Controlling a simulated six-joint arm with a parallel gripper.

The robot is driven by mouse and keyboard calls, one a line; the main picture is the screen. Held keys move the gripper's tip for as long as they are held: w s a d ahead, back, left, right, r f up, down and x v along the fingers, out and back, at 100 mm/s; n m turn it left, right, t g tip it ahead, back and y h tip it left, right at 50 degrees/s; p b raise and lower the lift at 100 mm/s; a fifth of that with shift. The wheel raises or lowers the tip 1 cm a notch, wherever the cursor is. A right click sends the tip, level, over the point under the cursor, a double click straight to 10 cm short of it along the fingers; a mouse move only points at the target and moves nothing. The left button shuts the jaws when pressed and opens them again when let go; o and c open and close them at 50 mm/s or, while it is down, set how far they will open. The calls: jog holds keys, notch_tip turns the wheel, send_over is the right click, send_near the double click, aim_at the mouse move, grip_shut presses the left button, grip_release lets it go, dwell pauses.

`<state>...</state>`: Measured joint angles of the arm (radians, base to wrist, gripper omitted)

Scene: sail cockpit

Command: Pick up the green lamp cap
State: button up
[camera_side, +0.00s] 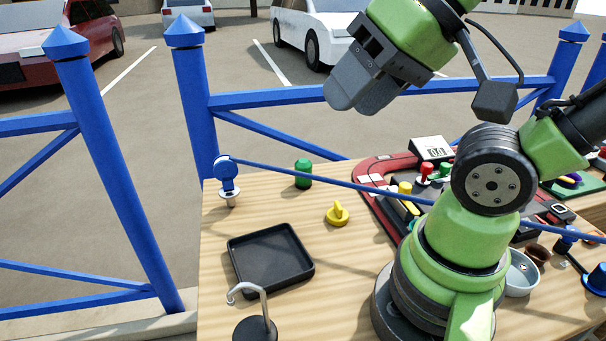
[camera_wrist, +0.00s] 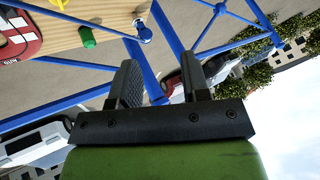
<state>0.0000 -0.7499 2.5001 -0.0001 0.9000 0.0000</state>
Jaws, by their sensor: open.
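The green lamp cap (camera_side: 303,173) stands on the wooden table near its far edge in the side view. It also shows in the wrist view (camera_wrist: 87,37), at the upper left, well away from my fingers. My gripper (camera_side: 359,101) is high above and beyond the table's back edge, to the right of the cap, tilted and empty. In the wrist view my gripper (camera_wrist: 162,84) has its two dark fingers apart with nothing between them.
A yellow knobbed piece (camera_side: 338,213), a black tray (camera_side: 270,257) and a metal hook stand (camera_side: 256,325) are on the table. A blue rod (camera_side: 330,180) runs rightward from a blue-topped post (camera_side: 227,180), passing close to the cap. A blue fence (camera_side: 260,96) stands behind.

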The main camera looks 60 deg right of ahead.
jog(key=o, duration=0.6)
